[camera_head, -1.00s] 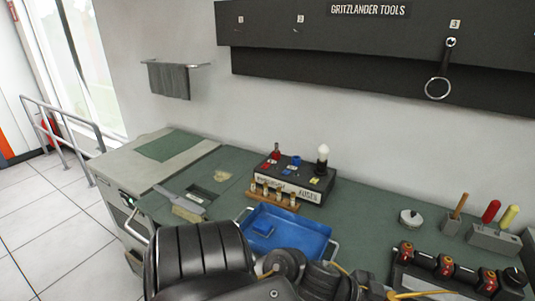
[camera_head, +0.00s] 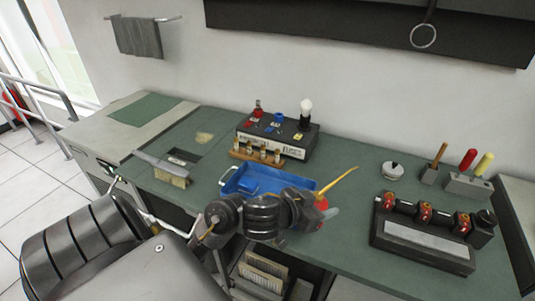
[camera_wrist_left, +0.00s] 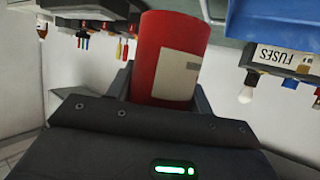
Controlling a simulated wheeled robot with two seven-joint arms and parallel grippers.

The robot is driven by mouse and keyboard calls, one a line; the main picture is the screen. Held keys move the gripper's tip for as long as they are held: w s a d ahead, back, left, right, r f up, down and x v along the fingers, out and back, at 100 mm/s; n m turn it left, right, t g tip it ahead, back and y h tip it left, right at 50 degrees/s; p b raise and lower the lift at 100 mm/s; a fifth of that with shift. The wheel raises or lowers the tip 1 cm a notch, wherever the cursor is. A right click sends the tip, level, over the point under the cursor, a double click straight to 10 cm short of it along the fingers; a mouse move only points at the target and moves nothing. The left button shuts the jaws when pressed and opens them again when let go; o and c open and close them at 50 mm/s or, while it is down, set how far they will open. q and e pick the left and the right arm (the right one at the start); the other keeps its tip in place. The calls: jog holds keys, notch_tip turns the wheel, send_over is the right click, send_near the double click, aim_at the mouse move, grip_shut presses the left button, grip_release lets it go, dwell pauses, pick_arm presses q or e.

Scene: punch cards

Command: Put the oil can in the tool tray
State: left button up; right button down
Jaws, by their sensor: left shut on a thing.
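The oil can is red with a long yellow spout (camera_head: 337,182). My left gripper (camera_head: 318,211) is shut on the can, whose red body (camera_wrist_left: 170,58) stands between the fingers in the left wrist view. In the head view my arm and gripper hide most of the can. The tool tray (camera_head: 230,184) is a blue open tray on the green bench. The can is at the tray's right front side. My arm covers the tray's front part. A blue edge, likely the tray, shows at the upper right of the wrist view (camera_wrist_left: 272,20). My right gripper is out of view.
A black fuse box (camera_head: 275,136) with a bulb and a wooden peg rack (camera_head: 256,155) stand behind the tray. A brush (camera_head: 166,172) lies left. A black rack with red-ringed pieces (camera_head: 425,235) is at right. Bare bench lies between tray and rack.

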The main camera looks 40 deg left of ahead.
pick_arm(q)
jog(key=shift+w+a+r+n+y, duration=0.2)
jog(key=shift+w+r+n+y, duration=0.15)
jog(key=shift+r+n+y, duration=0.15)
jog(key=shift+w+a+r+n+y, duration=0.2)
jog(key=shift+w+r+n+y, duration=0.2)
jog(key=shift+r, duration=0.1)
jog(key=w+a+f+y+b, duration=0.1)
jog(key=a+f, duration=0.1)
jog(key=a, duration=0.2)
jog(key=w+a+f+n+b, duration=0.1)
jog(key=a+f, duration=0.1)
jog(key=a, duration=0.3)
jog(key=w+a+f+n+y+b, duration=0.1)
jog(key=a+f, duration=0.1)
jog(key=a, duration=0.2)
jog(key=shift+w+a+f+y, duration=0.25)
jog(key=shift+a+f+y, duration=0.05)
jog(key=shift+a, duration=0.1)
jog(key=shift+w+a+f+b, duration=0.1)
jog(key=shift+a+f+b, duration=0.05)
jog(key=shift+f+b, duration=0.65)
jog(key=shift+a+f+b, duration=0.15)
jog(key=shift+f+b, duration=0.3)
jog(key=shift+f, duration=0.65)
jog(key=shift+f, duration=0.1)
